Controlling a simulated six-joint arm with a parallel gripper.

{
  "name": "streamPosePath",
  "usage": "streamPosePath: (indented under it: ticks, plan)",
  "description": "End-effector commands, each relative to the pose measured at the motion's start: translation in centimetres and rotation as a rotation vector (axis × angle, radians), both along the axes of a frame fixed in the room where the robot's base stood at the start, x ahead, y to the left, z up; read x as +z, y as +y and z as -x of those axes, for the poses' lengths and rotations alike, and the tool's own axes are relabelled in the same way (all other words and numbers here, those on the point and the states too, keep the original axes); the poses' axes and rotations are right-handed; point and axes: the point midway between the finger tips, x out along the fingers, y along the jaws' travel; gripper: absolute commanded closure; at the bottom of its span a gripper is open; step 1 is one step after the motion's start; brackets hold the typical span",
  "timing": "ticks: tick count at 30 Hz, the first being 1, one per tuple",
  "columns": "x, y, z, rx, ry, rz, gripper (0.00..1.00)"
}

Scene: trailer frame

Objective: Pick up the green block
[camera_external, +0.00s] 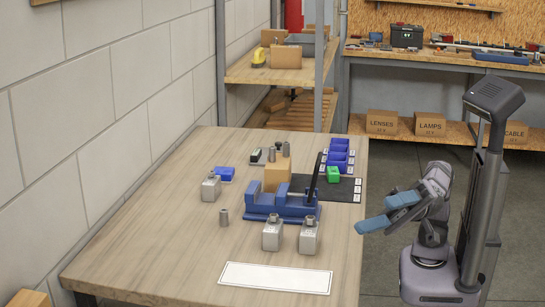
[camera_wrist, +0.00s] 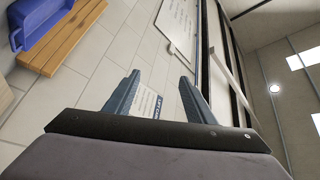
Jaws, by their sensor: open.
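The green block (camera_external: 333,174) sits on the dark mat (camera_external: 342,190) on the wooden table, towards the right edge, just right of a dark upright lever. My gripper (camera_external: 375,218) is beyond the table's right edge, to the right of and nearer than the green block, and well apart from it. Its two blue fingers are apart and hold nothing. In the wrist view my gripper (camera_wrist: 158,92) is open, with a tiled wall or floor surface behind it. The green block does not show in the wrist view.
A blue vise (camera_external: 285,207) stands left of the green block, with a wooden block (camera_external: 277,174) behind it. Blue bins (camera_external: 338,156) stand behind the green block. Metal weights (camera_external: 272,233) stand in front of the vise. A white sheet (camera_external: 275,278) lies at the table's front.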

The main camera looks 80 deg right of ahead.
Motion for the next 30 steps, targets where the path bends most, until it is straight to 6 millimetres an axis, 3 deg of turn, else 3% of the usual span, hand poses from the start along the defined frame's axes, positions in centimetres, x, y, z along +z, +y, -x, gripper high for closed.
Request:
streamPosePath:
  ticks: [1, 6, 7, 9, 14, 17, 19, 23, 24, 30]
  plan:
    - [4.1, -2.0, -0.9, -0.007, 0.038, -0.08, 0.5]
    - [14.8, -8.4, -3.2, 0.026, 0.129, -0.269, 0.5]
    - [16.4, -9.5, -3.8, 0.039, 0.129, -0.269, 0.5]
    - [17.1, -10.4, -4.6, 0.065, 0.112, -0.207, 0.5]
    - [15.1, -12.3, -7.1, 0.074, 0.09, 0.043, 0.5]
    - [12.2, -15.2, -9.6, 0.037, 0.121, 0.247, 0.5]
    - [9.6, -18.3, -11.7, -0.012, 0.174, 0.4, 0.5]
    - [4.6, -26.7, -15.0, -0.159, 0.324, 0.674, 0.5]
    - [3.3, -29.7, -15.7, -0.214, 0.38, 0.747, 0.5]
    - [-0.9, -43.2, -16.4, -0.475, 0.635, 1.004, 0.5]
